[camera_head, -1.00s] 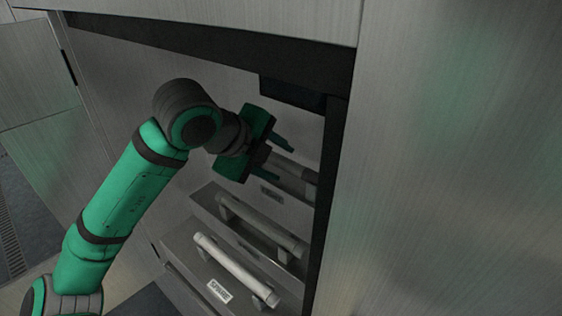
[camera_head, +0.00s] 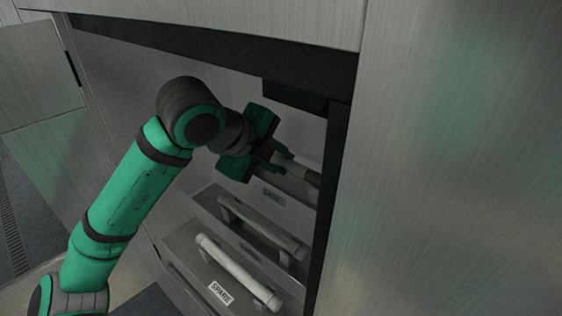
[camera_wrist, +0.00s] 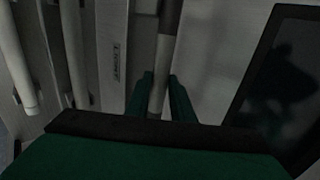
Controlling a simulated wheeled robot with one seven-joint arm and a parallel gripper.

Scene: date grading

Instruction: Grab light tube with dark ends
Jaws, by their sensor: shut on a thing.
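The light tube with dark ends (camera_wrist: 160,75) runs lengthwise between the two green fingers of my gripper (camera_wrist: 160,100) in the wrist view. Its upper end is dark, and a dark band shows at its lower end near the palm. In the head view my gripper (camera_head: 279,162) is at the upper, rearmost rack step, with its fingers shut on the tube (camera_head: 300,170). Part of the tube is hidden by the fingers and by the dark cabinet edge.
Below are two more tubes on stepped holders: a middle tube (camera_head: 262,222) and a front, paler tube (camera_head: 238,270) above a "SPARE" label (camera_head: 220,293). A dark cabinet post (camera_head: 330,190) stands close right of my gripper. A dark panel (camera_wrist: 285,75) shows at right in the wrist view.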

